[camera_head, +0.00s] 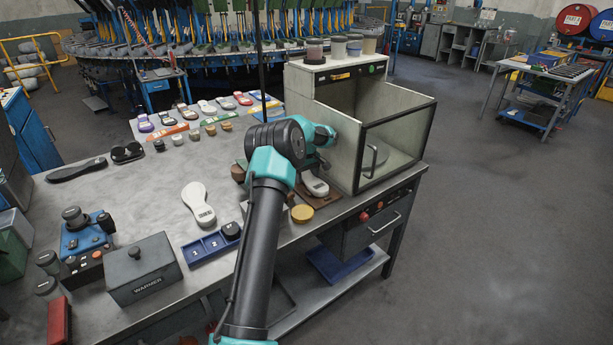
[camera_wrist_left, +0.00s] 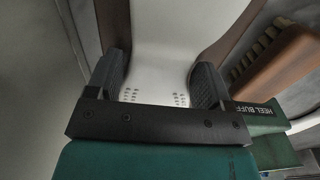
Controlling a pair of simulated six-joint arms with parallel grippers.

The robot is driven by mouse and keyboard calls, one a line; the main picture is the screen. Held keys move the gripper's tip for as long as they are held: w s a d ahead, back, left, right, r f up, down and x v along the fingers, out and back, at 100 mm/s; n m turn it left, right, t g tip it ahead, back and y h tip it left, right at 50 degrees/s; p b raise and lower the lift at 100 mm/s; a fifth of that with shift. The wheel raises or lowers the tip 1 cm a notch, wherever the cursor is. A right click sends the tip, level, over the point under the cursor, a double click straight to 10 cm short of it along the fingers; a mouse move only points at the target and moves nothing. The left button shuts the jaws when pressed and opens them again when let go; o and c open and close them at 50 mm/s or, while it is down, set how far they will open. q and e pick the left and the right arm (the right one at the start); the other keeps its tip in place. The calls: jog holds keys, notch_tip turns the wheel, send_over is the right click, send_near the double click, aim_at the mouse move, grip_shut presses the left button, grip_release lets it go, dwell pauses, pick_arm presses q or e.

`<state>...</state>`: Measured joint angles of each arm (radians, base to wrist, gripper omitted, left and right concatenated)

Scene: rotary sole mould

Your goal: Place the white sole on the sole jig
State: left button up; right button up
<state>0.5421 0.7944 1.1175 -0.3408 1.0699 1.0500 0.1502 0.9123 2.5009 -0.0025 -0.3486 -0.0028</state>
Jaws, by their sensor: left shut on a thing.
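One white sole (camera_head: 316,185) lies at or just above the brown sole jig (camera_head: 325,200), beside the grey cabinet. My left gripper (camera_wrist_left: 160,82) is shut across this white sole, with a dark finger at each side; the sole (camera_wrist_left: 165,35) shows small dots near the gripper. Brown jig surface (camera_wrist_left: 225,38) shows along both sides of it in the left wrist view. Whether the sole touches the jig is unclear. In the head view my left wrist hides the fingers and part of the sole. Another white sole (camera_head: 198,203) lies flat on the table. My right gripper is not in view.
A green HEEL BUFF block (camera_wrist_left: 252,118) is close to the gripper. A blue tray (camera_head: 203,248) and WARMER box (camera_head: 143,270) stand left.

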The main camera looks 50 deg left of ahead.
aim_at(307, 176)
pick_arm(q)
jog(key=shift+f, duration=0.25)
jog(key=o, duration=1)
notch_tip(307, 176, up, 12)
jog(key=shift+r, duration=0.1)
dwell(0.5)
